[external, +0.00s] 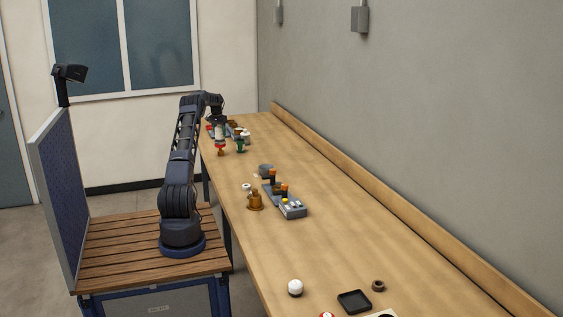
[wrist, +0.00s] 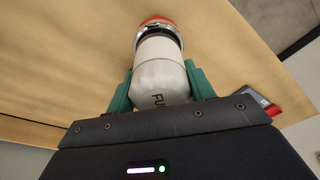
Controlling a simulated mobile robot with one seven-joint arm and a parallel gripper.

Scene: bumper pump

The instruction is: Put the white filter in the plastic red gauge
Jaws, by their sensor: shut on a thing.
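The white filter (wrist: 158,75) is a rounded white cylinder with dark lettering, held between the green fingers of my gripper (wrist: 160,88). In the external view my gripper (external: 218,121) is over the far end of the bench, with the white filter (external: 220,131) pointing down below it. A red part (external: 220,147), likely the red gauge, is directly below the filter. In the wrist view its orange-red rim (wrist: 155,20) shows just past a dark and shiny ring at the filter's end. I cannot tell whether the filter is inside it or only lined up with it.
A green part (external: 240,146) stands close to the right on the wooden bench (external: 330,215). Several small parts crowd behind my gripper. A grey block with orange-topped parts (external: 292,207) and a brass part (external: 255,201) stand mid-bench.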

